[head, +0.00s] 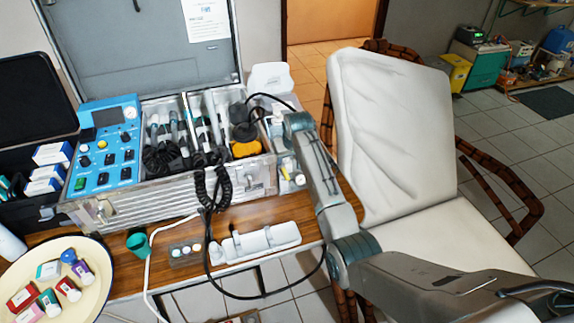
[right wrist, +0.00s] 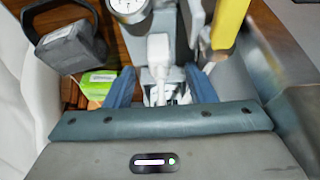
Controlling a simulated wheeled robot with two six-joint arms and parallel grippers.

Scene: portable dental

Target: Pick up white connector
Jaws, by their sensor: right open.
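A white connector (right wrist: 158,48) shows in the right wrist view, a small blocky piece with a narrower neck pointing toward my palm. My right gripper (right wrist: 162,82) is open, with one blue finger on each side of the connector's lower end. I cannot tell whether either finger touches it. In the head view my right gripper (head: 292,130) is at the right end of the open metal case (head: 150,208). The connector cannot be made out there. My left gripper is not in view.
A dark handled object (right wrist: 62,40), a green box (right wrist: 98,86) and a yellow piece (right wrist: 230,22) lie close around the gripper. A white chair (head: 390,130) is right.

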